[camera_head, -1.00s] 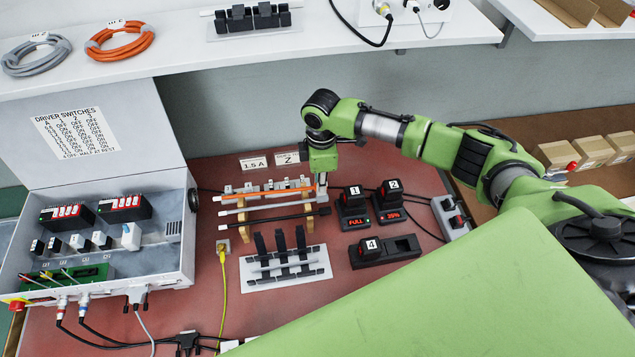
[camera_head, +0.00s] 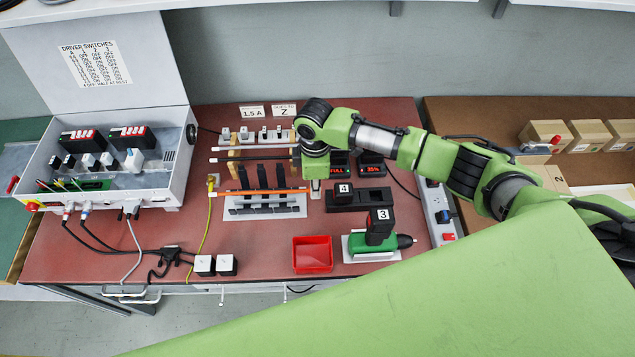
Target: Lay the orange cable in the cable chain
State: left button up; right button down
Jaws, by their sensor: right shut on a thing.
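The orange cable (camera_head: 262,192) is a straight, thin rod running left to right at the black uprights of the cable chain. The cable chain (camera_head: 234,214) is a pale plate with several black uprights, on the red bench. I cannot tell whether the cable rests in it or hangs just above it. My right gripper (camera_head: 315,186) points down at the cable's right end, just right of the chain, and is shut on it. Its fingertips are small and partly hidden by the wrist. My left gripper is not in view.
A wooden rack (camera_head: 233,168) with a white and a black cable stands behind the chain. An open control box (camera_head: 171,184) is at left.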

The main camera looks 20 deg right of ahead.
aim_at(315, 207)
jog(key=shift+w+f+b, duration=0.1)
jog(key=shift+f+b, duration=0.45)
jog(key=shift+f, duration=0.15)
notch_tip(315, 207, down, 3)
jog(key=b, duration=0.3)
jog(key=shift+f+b, duration=0.8)
jog(key=shift+f, duration=0.9)
jog(key=c, duration=1.9)
grip_release()
notch_tip(315, 207, up, 12)
jog(key=shift+r, duration=0.1)
